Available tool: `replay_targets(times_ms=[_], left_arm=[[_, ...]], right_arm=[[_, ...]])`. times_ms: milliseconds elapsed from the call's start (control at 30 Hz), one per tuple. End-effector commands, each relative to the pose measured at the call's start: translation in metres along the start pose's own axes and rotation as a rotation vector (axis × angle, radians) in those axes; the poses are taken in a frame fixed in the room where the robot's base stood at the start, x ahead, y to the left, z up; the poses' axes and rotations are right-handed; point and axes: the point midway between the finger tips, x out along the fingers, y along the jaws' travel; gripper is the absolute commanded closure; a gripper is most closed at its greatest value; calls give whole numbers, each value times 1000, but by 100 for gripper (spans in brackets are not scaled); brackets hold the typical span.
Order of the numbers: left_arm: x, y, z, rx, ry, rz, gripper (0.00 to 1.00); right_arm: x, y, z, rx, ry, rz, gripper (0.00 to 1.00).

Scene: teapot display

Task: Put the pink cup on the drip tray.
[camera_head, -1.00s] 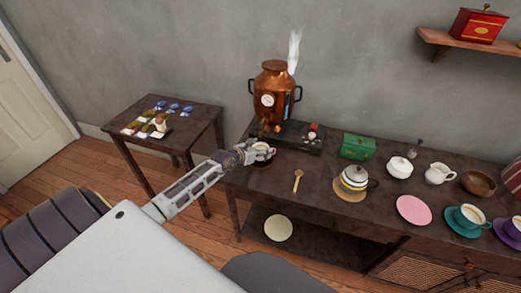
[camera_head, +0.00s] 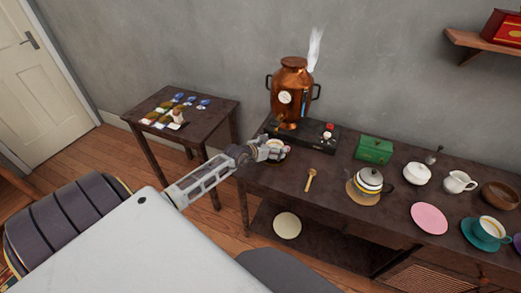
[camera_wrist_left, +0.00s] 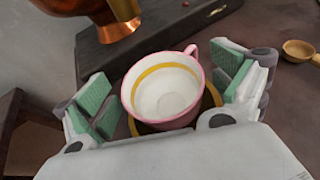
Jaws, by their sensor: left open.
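The pink cup (camera_wrist_left: 165,95) stands upright in the left wrist view, its handle toward the upper right. It is white inside with a yellow band and looks empty. The round drip tray (camera_wrist_left: 214,97), dark with a gold rim, shows beneath it. The cup appears to rest on the tray, though the contact is hidden. In the head view my left gripper (camera_head: 275,150) is at the table's left end, in front of the urn. Its green-padded fingers are open on either side of the cup, with gaps visible. My right gripper is not in view.
The copper urn (camera_head: 293,88) stands behind, on a black base (camera_head: 318,138), with its tap close to the cup. A wooden spoon (camera_head: 311,179), striped teapot (camera_head: 369,181) and pink saucer (camera_head: 429,218) are to the right. A side table (camera_head: 207,122) is to the left.

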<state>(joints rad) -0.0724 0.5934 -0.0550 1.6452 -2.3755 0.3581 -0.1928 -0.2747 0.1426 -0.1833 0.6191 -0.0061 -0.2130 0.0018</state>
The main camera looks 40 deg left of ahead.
Motion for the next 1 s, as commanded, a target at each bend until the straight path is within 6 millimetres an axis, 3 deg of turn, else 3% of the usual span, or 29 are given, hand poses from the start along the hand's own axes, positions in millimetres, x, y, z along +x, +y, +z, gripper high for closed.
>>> replay_targets(times_ms=[200,1000], left_arm=[[-14,0,0,0,-1,0,5],[-76,0,0,-1,-1,0,5]], right_arm=[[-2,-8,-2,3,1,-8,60],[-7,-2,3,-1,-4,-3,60]])
